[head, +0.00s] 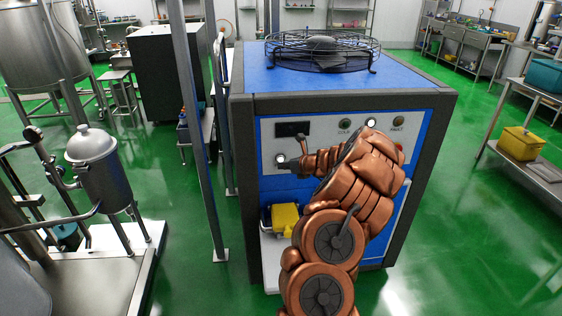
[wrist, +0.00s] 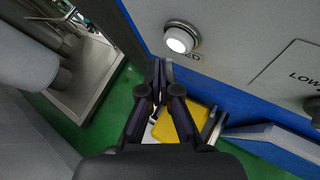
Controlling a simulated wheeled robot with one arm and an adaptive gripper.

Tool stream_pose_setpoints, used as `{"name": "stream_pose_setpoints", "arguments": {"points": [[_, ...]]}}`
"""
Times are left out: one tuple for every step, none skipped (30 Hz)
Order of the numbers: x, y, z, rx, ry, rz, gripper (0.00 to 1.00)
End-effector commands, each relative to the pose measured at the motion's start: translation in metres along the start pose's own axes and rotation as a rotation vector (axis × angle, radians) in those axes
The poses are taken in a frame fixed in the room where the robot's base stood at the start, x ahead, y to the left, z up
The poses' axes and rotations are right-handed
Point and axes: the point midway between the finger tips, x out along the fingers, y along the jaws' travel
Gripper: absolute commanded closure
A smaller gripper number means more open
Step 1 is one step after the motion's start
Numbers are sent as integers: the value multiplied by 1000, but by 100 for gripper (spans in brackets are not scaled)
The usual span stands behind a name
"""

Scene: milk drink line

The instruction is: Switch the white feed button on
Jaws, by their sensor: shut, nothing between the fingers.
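The white feed button (wrist: 180,40) is a round, bright white button in a metal ring on the grey panel. It also shows at the panel's lower left in the head view (head: 280,158). My gripper (wrist: 162,64) is shut and empty. Its fingertips are just below and left of the button in the wrist view; I cannot tell whether they touch the panel. In the head view my gripper (head: 290,163) is close to the button, at its right.
The blue and dark grey cabinet (head: 245,200) carries the panel, with a black fan (head: 320,45) on top. A second white light (head: 370,122) sits at the panel's upper right. A yellow object (head: 285,217) is below the panel. A metal post (head: 200,130) stands left.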

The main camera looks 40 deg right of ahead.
Motion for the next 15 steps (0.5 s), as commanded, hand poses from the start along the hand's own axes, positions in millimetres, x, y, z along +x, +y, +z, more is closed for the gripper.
{"name": "stream_pose_setpoints", "arguments": {"points": [[0,0,0,0,0,0,100],[0,0,0,0,0,0,100],[0,0,0,0,0,0,100],[0,0,0,0,0,0,100],[0,0,0,0,0,0,100],[0,0,0,0,0,0,100],[0,0,0,0,0,0,100],[-1,1,0,0,-1,1,100],[-2,1,-1,0,-1,1,100],[-2,2,-1,1,-1,1,100],[-4,3,-2,1,-1,1,100],[-6,4,-3,2,-2,1,100],[-8,6,-4,2,-3,1,100],[-10,7,-5,2,-3,1,100],[-12,8,-7,2,-4,1,100]]}}
